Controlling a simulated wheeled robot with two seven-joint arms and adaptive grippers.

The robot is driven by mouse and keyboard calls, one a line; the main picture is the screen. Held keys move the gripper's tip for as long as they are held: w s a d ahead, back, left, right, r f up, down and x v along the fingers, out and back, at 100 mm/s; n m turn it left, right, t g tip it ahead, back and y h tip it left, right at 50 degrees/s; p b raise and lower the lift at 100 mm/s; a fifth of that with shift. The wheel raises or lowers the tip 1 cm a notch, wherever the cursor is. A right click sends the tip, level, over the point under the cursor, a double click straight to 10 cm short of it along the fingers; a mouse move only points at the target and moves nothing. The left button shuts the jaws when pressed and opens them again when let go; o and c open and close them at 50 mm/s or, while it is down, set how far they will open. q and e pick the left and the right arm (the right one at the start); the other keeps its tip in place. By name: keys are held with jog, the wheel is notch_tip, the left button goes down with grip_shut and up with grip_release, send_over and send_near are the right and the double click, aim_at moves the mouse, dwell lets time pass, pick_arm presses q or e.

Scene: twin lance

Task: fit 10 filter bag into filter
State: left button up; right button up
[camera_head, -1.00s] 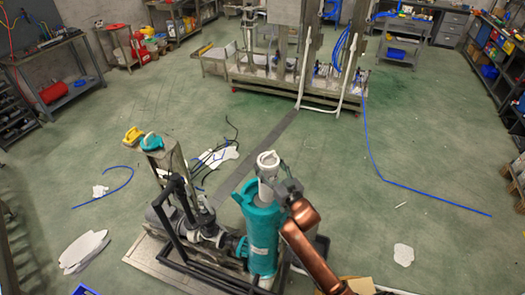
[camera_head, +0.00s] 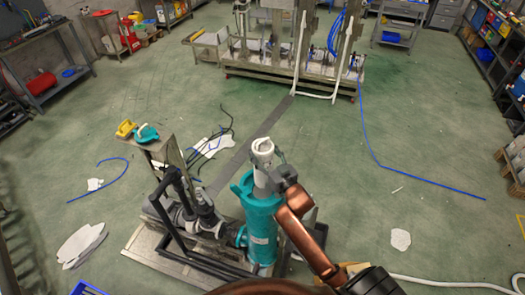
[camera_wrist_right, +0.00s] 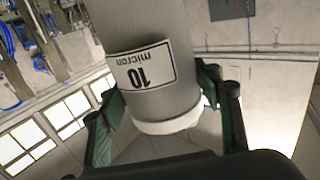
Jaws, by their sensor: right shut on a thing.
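The grey mesh filter bag (camera_head: 263,157) with a white ring at its upper end stands upright over the mouth of the teal filter housing (camera_head: 262,232). How far its lower end reaches inside is hidden. My right gripper (camera_head: 282,177) is shut on the bag from the right side, close above the housing's top. In the right wrist view, the bag (camera_wrist_right: 140,75) carries a "10 micron" label and lies between the dark green fingers of my right gripper (camera_wrist_right: 168,115), with its white ring near the palm. My left gripper is out of view.
A teal lid (camera_head: 147,133) and a yellow part (camera_head: 125,128) rest on a metal stand left of the housing. Black pipework (camera_head: 172,225) adjoins the housing. White sheets, a blue hose (camera_head: 420,188) and dark cables lie on the green floor, which is otherwise largely clear.

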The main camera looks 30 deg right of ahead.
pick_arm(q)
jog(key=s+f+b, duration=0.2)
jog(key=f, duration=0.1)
pick_arm(e)
notch_tip(320, 180, down, 5)
jog(key=shift+w, duration=0.1)
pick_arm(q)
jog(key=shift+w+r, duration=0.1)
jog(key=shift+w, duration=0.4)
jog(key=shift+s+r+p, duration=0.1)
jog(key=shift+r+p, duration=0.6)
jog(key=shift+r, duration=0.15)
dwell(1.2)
